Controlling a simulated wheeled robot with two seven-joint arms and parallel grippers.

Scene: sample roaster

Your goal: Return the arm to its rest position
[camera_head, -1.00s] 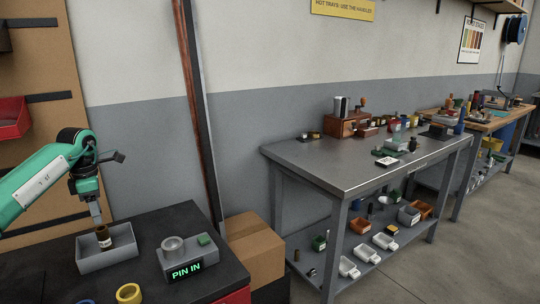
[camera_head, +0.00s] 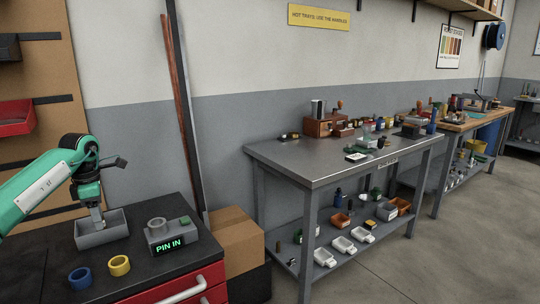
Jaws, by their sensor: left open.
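My left arm (camera_head: 50,180) is green and white and comes in from the left. Its gripper (camera_head: 97,222) points down over the grey open tray (camera_head: 103,238) on the dark bench top. The fingertips are at or just inside the tray's rim, and the left gripper is open. I cannot make out the dark bottle between or below the fingers now. My right gripper is not in view.
A grey device with a lit "PIN IN" display (camera_head: 170,243) stands right of the tray. A blue ring (camera_head: 80,278) and a yellow ring (camera_head: 119,265) lie in front. A metal table (camera_head: 330,165) holds several items.

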